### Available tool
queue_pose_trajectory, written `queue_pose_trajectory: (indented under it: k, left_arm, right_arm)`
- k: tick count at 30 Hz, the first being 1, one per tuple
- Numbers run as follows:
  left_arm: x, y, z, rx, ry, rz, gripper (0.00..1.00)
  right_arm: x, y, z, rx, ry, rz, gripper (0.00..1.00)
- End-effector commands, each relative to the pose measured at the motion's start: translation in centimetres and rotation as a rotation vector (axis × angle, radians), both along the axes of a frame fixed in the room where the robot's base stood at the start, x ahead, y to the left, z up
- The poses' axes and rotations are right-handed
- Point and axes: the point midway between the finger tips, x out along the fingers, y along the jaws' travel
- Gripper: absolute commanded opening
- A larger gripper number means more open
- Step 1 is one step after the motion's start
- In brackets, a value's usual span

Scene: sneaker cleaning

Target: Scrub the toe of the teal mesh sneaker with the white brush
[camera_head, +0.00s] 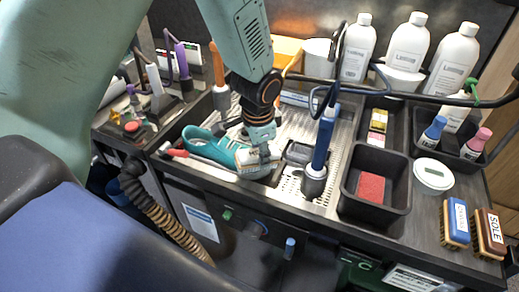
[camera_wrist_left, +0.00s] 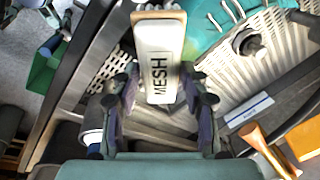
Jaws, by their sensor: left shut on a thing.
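The teal sneaker (camera_head: 207,146) lies in the metal sink tray, partly hidden by my gripper; part of it also shows at the upper right of the left wrist view (camera_wrist_left: 208,20). My left gripper (camera_head: 262,148) points down at the right end of the sneaker. It is shut on the white brush (camera_wrist_left: 160,60), marked MESH, which sits between its fingers in the wrist view (camera_wrist_left: 160,98). In the head view the brush is low beside the sneaker's right end; I cannot tell whether they touch. My right gripper is not in view.
A blue-handled tool (camera_head: 321,150) stands in a black holder right of the gripper. A black bin (camera_head: 391,207) with a red sponge is farther right. White bottles (camera_head: 408,50) line the back. A red-handled tool (camera_head: 178,153) lies left of the sneaker.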

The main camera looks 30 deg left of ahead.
Motion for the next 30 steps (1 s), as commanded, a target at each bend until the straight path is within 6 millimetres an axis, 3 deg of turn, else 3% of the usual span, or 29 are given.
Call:
queue_pose_trajectory:
  k: [25,30]
  left_arm:
    - [0.0,0.4,-1.5,0.000,0.000,0.001,0.19]
    - [0.4,0.4,-1.3,0.000,0.001,0.000,0.19]
  right_arm:
    - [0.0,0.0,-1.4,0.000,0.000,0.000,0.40]
    - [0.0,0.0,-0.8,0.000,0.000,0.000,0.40]
